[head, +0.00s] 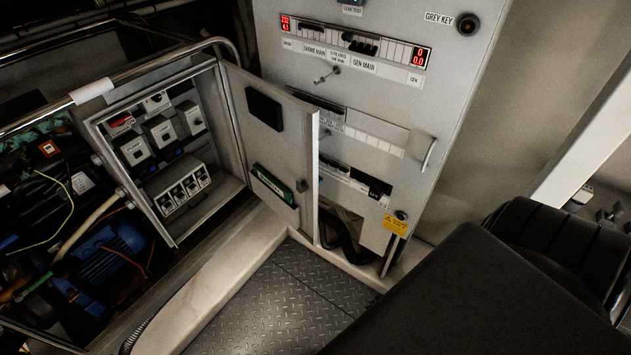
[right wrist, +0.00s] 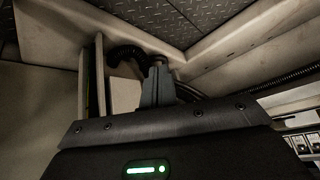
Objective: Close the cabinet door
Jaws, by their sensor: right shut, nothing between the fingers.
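The grey cabinet (head: 172,236) stands at the left in the head view, with switches and breakers showing inside. Its door (head: 236,105) is wide open, swung out to the right from the cabinet's right side. The door's inner face shows, with a black box (head: 264,109) and a green strip (head: 274,184) on it. My right gripper shows in the right wrist view (right wrist: 159,68), its grey fingers together and empty. A dark hose and pale frame parts lie beyond the fingers. I cannot tell whether they touch anything. My left gripper is out of view.
A tall control panel (head: 400,95) stands behind the door's free edge. Patterned metal floor (head: 280,305) lies below the door, bordered by a pale ledge (head: 225,265). Wires and a blue motor (head: 104,268) fill the open frame at left. A black hose (head: 345,238) runs low beside the door.

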